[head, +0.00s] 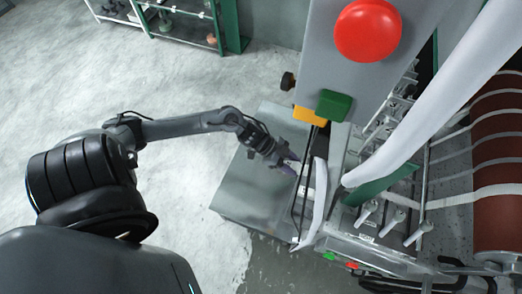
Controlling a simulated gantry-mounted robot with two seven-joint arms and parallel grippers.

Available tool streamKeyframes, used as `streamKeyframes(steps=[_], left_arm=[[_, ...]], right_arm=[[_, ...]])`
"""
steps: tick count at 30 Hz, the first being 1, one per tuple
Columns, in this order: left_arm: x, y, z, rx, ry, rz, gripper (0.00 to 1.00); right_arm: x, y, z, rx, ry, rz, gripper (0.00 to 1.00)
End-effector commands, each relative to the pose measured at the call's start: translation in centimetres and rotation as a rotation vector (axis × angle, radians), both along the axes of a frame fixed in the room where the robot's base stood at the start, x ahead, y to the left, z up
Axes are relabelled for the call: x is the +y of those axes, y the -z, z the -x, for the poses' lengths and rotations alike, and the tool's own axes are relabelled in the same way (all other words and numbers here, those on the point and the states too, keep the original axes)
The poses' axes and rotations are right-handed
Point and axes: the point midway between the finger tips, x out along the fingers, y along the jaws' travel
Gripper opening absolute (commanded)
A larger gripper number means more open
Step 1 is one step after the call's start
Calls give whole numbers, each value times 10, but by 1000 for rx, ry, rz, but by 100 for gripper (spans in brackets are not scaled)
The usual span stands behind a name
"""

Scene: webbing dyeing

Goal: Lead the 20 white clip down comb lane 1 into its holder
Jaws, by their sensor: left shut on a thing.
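My left gripper (287,163) is shut over the grey metal box, left of the machine, with purple showing at its fingertips. What it holds is too small to make out; it is probably the 20 white clip. A white webbing strip (318,205) hangs just right of the fingertips; I cannot tell whether it joins what I hold. A row of metal pegs and rods (395,110) lies behind the wide white band. I cannot tell which part is comb lane 1 or the clip's holder. My right gripper is not in view.
A panel with a red button (367,30) overhangs the top. A wide white band (440,95) crosses the machine. White-topped levers (393,222) stand in front. A brown roller (498,160) is at right. The grey metal box (245,185) has a bare top; open floor lies left.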

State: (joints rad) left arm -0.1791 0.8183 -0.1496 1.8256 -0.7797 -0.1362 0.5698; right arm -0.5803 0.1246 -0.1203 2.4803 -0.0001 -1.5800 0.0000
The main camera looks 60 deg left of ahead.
Motion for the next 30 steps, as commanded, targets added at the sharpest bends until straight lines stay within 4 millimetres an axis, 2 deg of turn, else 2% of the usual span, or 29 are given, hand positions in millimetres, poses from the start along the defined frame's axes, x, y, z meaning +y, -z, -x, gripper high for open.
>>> streamKeyframes(steps=[1, 3, 6, 10, 15, 30], left_arm=[[-12, -21, -15, -18, 16, 11, 11], [-23, -39, -28, -26, 32, 25, 11], [-34, -62, -46, -39, 47, 42, 11], [-39, -84, -63, -51, 51, 61, 11], [-40, -99, -74, -67, 51, 84, 11], [-56, -124, -89, -81, 52, 101, 11]], right_arm=[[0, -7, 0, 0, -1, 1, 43], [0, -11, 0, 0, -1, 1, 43], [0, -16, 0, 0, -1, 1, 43], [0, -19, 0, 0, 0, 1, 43], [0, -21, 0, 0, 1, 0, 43], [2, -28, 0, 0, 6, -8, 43]])
